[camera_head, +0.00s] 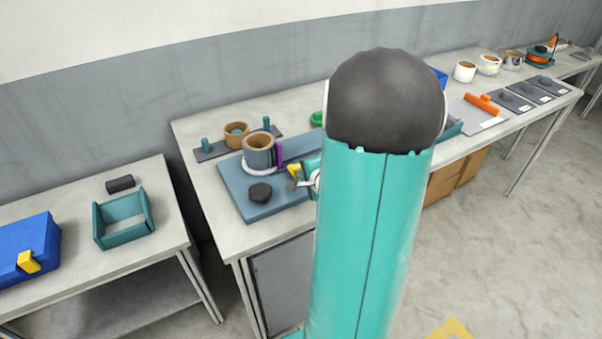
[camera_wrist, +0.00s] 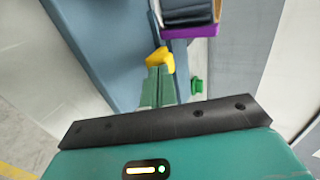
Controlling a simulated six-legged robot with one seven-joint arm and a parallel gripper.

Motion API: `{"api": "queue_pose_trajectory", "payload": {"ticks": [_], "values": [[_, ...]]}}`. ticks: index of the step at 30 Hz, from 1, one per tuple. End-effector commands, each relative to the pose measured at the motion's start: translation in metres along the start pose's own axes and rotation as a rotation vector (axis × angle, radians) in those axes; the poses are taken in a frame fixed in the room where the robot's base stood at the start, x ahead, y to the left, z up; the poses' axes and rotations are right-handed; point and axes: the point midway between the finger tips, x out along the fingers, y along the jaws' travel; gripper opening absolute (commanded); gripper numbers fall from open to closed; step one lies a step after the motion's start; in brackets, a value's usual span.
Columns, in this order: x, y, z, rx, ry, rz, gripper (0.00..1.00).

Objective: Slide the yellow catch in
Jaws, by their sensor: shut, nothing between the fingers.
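The yellow catch (camera_head: 294,171) is on the blue-grey base plate (camera_head: 237,190), in front of a grey cup-like part with a tan rim (camera_head: 259,157). It also shows in the wrist view (camera_wrist: 159,59), just beyond my fingertips. My gripper (camera_wrist: 158,72) has its green fingers together and empty, pointing at the catch. The tips look close to or against it; I cannot tell if they touch. In the head view my arm hides most of the gripper. A purple strip (camera_head: 279,153) stands beside the cup, and also shows in the wrist view (camera_wrist: 190,32).
A dark lump (camera_head: 260,193) lies on the plate's front left. A tan-rimmed ring (camera_head: 237,134) and teal pegs stand behind. A green knob (camera_wrist: 197,85) is right of my fingers. A teal tray (camera_head: 123,232) and blue box (camera_head: 28,245) sit on the left table.

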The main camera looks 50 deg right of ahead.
Motion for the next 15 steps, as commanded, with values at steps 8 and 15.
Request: {"api": "queue_pose_trajectory", "payload": {"ticks": [8, 15], "values": [[-0.002, 0.001, -0.002, 0.001, 0.002, 0.000, 0.00], [0.009, -0.005, -0.001, -0.002, -0.002, 0.000, 0.00]]}}
